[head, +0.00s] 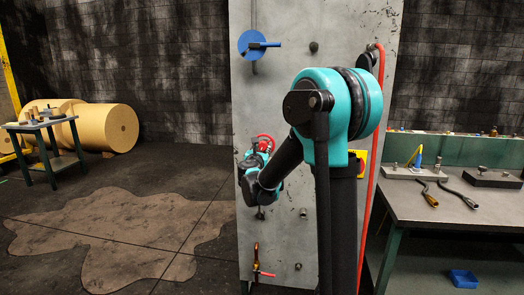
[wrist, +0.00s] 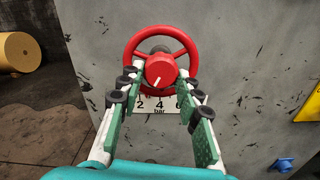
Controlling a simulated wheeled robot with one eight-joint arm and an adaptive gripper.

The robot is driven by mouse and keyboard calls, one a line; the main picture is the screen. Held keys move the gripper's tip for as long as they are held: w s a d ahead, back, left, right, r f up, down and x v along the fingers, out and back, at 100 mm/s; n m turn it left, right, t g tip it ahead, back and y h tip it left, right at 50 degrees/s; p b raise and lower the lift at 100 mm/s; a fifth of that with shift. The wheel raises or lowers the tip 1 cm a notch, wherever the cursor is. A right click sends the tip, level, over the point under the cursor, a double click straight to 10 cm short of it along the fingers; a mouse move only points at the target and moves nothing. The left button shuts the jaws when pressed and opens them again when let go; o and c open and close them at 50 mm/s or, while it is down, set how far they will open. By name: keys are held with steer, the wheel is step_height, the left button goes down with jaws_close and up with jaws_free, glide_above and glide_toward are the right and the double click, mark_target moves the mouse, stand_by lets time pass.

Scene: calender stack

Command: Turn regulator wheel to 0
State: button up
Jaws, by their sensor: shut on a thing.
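The red regulator wheel (wrist: 161,43) is on the grey panel (wrist: 240,40), with a round red hub (wrist: 161,70) bearing a short white pointer line. The line slants down and slightly left. A white scale plate (wrist: 159,105) below shows 2, 4, part of another figure and "bar"; its outer parts are hidden by my fingers. My gripper (wrist: 160,80) is shut on the wheel, its green fingers at the left and right of the lower rim. In the head view the wheel (head: 265,138) shows partly behind my gripper (head: 254,157).
A blue valve wheel (head: 252,45) is above on the panel, a red-handled valve (head: 256,262) below. A red hose (head: 372,150) runs down the panel's right side. A workbench (head: 455,215) stands right; a small table (head: 42,124) and yellow rolls (head: 108,126) stand left. The left floor is open.

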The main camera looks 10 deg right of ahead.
steer(key=m, duration=0.6)
steer(key=shift+a+r, duration=0.1)
steer(key=m, duration=0.6)
steer(key=shift+r+m, duration=0.1)
steer(key=shift+m, duration=0.3)
steer(key=m, duration=0.6)
steer(key=shift+r, duration=0.1)
steer(key=m, duration=0.5)
steer(key=shift+m, duration=0.4)
steer(key=m, duration=2.3)
steer(key=shift+s+d+m, duration=0.15)
steer(key=shift+d+m, duration=0.2)
steer(key=shift+m, duration=0.05)
